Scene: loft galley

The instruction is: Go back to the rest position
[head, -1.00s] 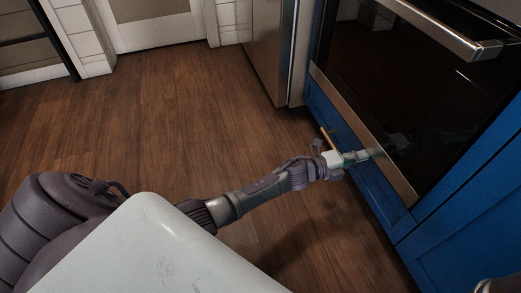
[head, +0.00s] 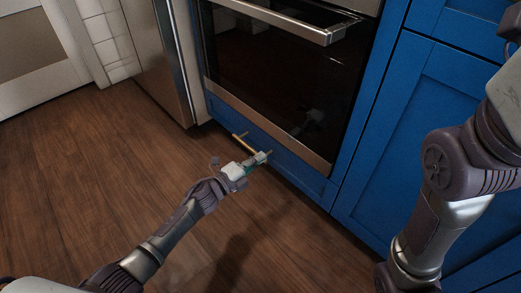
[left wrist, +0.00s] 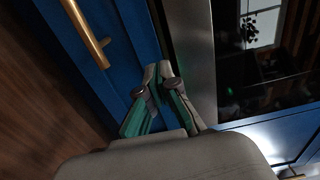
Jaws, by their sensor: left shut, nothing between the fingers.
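My left gripper (head: 262,157) is low in front of the oven, beside the brass handle (head: 245,143) of the blue drawer (head: 290,166) under the oven. It is shut and empty. In the left wrist view the gripper's fingertips (left wrist: 159,68) are together, and the brass handle (left wrist: 87,35) lies to their left, apart from them. The drawer front looks flush. My right arm comes in at the right edge of the head view; its gripper is out of view.
The oven (head: 285,65) has a steel handle (head: 285,22) across its door. A steel appliance (head: 160,50) stands to its left and a blue cabinet (head: 430,110) to its right. The wooden floor (head: 90,170) at the left is clear.

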